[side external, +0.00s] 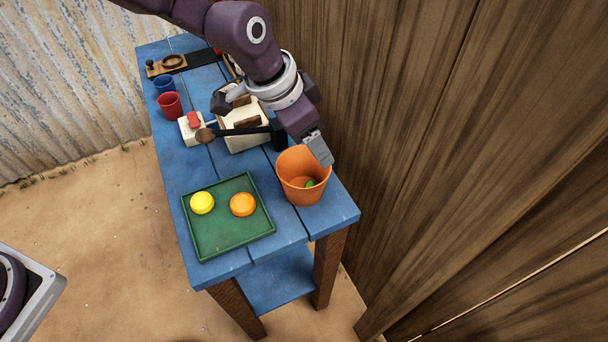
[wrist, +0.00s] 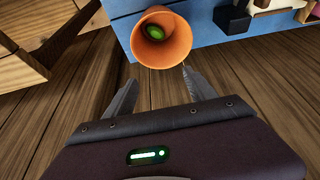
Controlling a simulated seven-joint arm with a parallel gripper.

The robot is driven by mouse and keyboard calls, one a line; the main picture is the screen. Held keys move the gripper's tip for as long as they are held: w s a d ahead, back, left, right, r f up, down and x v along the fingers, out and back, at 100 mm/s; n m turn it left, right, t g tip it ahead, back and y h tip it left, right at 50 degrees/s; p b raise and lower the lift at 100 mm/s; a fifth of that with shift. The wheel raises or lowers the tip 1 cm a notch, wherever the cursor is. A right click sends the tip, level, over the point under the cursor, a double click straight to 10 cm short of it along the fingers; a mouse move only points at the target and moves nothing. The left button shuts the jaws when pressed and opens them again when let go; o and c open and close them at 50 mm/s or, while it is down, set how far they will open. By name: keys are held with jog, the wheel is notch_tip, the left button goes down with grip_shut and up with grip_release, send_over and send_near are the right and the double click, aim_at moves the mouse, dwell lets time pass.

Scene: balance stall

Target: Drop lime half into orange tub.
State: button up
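The orange tub (side external: 303,198) stands on the blue table near its right edge; it also shows in the wrist view (wrist: 172,55). The green lime half (side external: 310,183) lies inside the tub, low down; it shows at the tub's bottom in the wrist view (wrist: 154,33). My gripper (side external: 322,150) is above the tub's back right rim in the side view. In the wrist view its two fingers (wrist: 158,74) are spread apart with nothing between them. The near wall hides part of the tub's inside in the side view.
A green tray (side external: 230,236) on the table holds a yellow half (side external: 202,203) and an orange half (side external: 243,204). A cream balance (side external: 240,137) stands behind the tub, with red (side external: 169,105) and blue (side external: 164,85) cups beyond. A wooden wall (side external: 430,130) rises close on the right.

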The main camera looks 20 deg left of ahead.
jog(key=shift+r, duration=0.1)
jog(key=v, duration=0.7)
jog(key=s+a+r+n+t+y, duration=0.1)
jog(key=s+a+r+n, duration=0.1)
jog(key=s+a+r, duration=0.55)
jog(key=s+a+r+n+t, duration=0.1)
jog(key=s+a+r+n, duration=0.3)
jog(key=a, duration=0.6)
jog(key=s+a+n+y, duration=0.1)
jog(key=s+a, duration=0.3)
jog(key=s, duration=0.2)
jog(key=s+a+f+n+y, duration=0.1)
jog(key=s+a+n, duration=0.1)
jog(key=s+a, duration=0.3)
jog(key=shift+s+f, duration=0.25)
jog(key=shift+s, duration=0.95)
